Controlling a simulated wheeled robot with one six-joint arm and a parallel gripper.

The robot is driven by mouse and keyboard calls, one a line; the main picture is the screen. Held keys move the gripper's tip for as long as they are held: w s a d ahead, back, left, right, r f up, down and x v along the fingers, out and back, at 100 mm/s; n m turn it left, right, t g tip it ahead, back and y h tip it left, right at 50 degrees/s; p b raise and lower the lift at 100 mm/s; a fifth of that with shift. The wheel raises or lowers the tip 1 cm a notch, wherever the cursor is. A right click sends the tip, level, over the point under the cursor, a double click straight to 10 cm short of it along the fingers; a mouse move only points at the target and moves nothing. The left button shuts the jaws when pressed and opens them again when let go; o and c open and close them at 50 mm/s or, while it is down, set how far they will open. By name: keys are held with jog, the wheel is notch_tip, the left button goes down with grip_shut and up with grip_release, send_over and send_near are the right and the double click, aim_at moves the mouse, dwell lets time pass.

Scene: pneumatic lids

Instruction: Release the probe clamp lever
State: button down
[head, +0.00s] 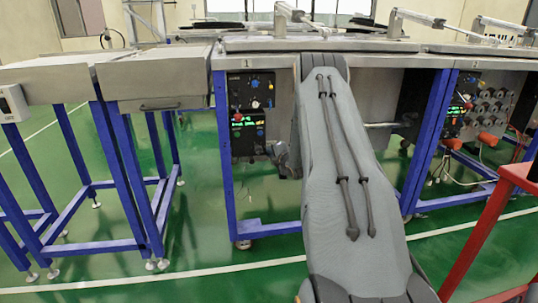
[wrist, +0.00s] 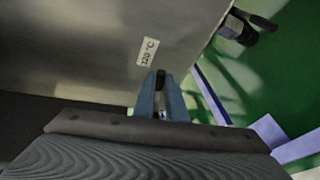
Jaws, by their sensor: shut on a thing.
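In the wrist view my gripper (wrist: 159,88) reaches toward a brushed metal panel (wrist: 85,55). Its two blue-grey fingers are closed on a small dark piece (wrist: 160,77), which looks like the probe clamp lever; only its end shows between the fingertips. Where it joins the machine is hidden. A label reading "120 °C" (wrist: 149,51) is on the metal just beyond the fingertips. In the head view my arm covers the middle of station 1, and I cannot make out the lever there.
A dark fitting with a black handle (wrist: 240,27) sticks out near the panel's edge at the upper right. In the head view a control panel (head: 250,110) is left of my arm. Blue-legged benches (head: 130,185) stand left; a red frame (head: 490,225) is close at right.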

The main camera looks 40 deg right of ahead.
jog(key=shift+a+r+n, duration=0.1)
jog(key=shift+r+n, duration=0.15)
jog(key=shift+n, duration=0.05)
dwell(0.4)
jog(key=c, duration=1.8)
grip_release()
jog(key=p+v, duration=0.2)
jog(key=v, duration=0.6)
jog(key=shift+w, duration=0.1)
